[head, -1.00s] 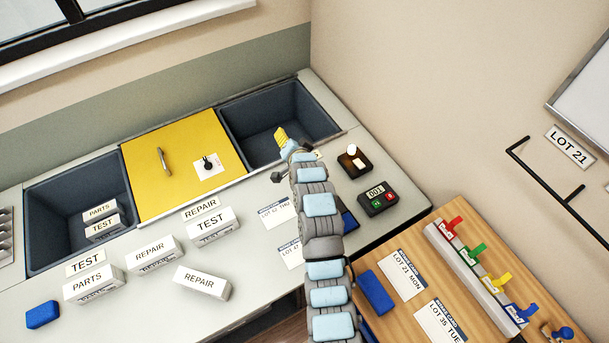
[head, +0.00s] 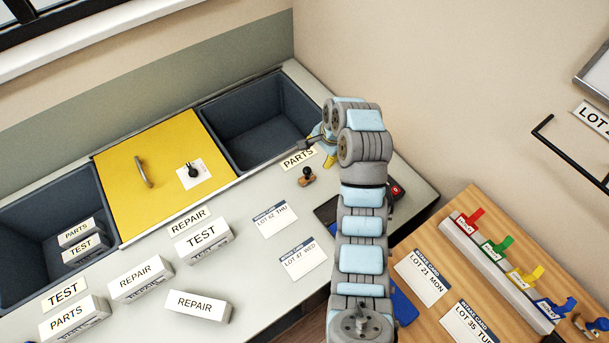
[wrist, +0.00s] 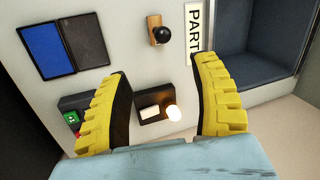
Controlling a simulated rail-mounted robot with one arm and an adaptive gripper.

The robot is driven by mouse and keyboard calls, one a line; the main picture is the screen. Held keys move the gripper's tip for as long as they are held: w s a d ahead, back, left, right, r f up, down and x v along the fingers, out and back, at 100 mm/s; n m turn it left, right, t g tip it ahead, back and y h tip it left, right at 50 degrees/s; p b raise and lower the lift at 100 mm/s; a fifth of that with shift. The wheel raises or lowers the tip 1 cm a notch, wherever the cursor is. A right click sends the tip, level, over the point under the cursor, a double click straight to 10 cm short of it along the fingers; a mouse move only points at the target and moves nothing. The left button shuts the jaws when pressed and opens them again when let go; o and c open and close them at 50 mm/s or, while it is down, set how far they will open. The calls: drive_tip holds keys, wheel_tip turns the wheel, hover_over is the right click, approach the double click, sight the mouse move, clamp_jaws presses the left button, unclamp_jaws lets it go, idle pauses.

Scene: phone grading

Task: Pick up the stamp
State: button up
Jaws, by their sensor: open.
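The stamp (head: 306,176) has a wooden base and a black knob. It stands on the grey counter (head: 250,262), in front of the PARTS label (head: 299,158). In the wrist view the stamp (wrist: 157,36) is at the top middle, beyond the fingertips and between their lines. My gripper (wrist: 160,68) is open, with two yellow ridged fingers spread wide and nothing between them. In the head view my gripper (head: 328,150) is partly hidden by my arm, above and to the right of the stamp in the picture, and apart from it.
A box with a lit lamp (wrist: 160,112) and a button box (wrist: 72,122) stand near the fingers. An open blue-and-black ink pad (wrist: 62,46) lies left of the stamp. A dark bin (head: 258,130) is behind. Cards (head: 274,218) lie in front.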

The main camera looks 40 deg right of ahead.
approach(308, 169)
drive_tip(key=x, duration=0.4)
drive_tip(key=shift+s+a+f, duration=0.15)
drive_tip(key=shift+a+f, duration=0.2)
drive_tip(key=shift+f, duration=0.1)
drive_tip(key=shift+b+x, duration=0.3)
drive_tip(key=shift+x, duration=0.7)
drive_tip(key=shift+f, duration=0.1)
drive_tip(key=shift+w+d+x, duration=0.1)
drive_tip(key=shift+d+x, duration=0.05)
drive_tip(key=shift+x, duration=1.05)
drive_tip(key=shift+w+d+x, duration=0.15)
drive_tip(key=shift+x, duration=1.05)
clamp_jaws()
